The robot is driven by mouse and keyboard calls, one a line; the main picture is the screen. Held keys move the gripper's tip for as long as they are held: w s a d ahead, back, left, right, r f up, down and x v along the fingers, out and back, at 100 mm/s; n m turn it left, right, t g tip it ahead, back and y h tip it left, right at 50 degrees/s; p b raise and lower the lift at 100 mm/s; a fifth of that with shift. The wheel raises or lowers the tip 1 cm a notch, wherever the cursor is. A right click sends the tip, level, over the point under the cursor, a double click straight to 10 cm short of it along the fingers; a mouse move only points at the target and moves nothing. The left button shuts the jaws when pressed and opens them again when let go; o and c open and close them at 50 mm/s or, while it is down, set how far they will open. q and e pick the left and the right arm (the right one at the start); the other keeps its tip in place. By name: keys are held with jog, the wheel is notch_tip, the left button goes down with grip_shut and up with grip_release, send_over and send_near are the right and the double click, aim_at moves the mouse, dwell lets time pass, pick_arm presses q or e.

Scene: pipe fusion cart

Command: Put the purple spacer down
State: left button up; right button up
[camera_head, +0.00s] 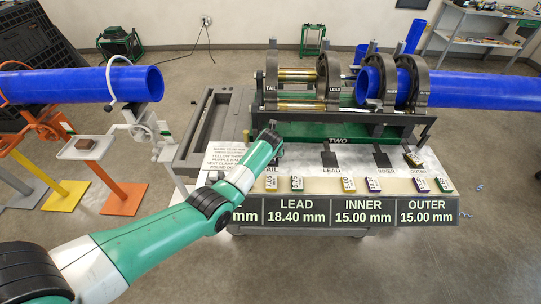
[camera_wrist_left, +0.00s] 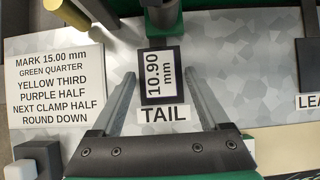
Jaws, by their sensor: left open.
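My left gripper (camera_head: 272,132) reaches over the TAIL place on the cart. In the left wrist view its two fingers (camera_wrist_left: 158,80) are apart, and no spacer is seen held between them. Beyond and between the fingertips is a dark-framed plate (camera_wrist_left: 160,76) reading 10.90 mm, above the TAIL label (camera_wrist_left: 164,114). Small coloured spacers lie along the front ledge in the head view. One looks purple (camera_head: 373,184), in front of INNER, and another looks purple (camera_head: 420,185), in front of OUTER. I cannot tell whether a purple spacer is at TAIL.
An instruction card (camera_wrist_left: 54,84) lies left of TAIL. The clamp rig (camera_head: 340,98) with blue pipe (camera_head: 455,90) stands behind. Another blue pipe (camera_head: 75,85) rests on stands at left. The metal surface between TAIL and LEAD is clear.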

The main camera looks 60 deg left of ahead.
pick_arm(q)
jog(key=shift+d+r+p, duration=0.1)
jog(key=shift+r+p, duration=0.25)
jog(key=shift+r, duration=0.15)
jog(key=p+v, duration=0.5)
jog(key=v, duration=0.6)
jog(key=shift+s+d+r, duration=0.1)
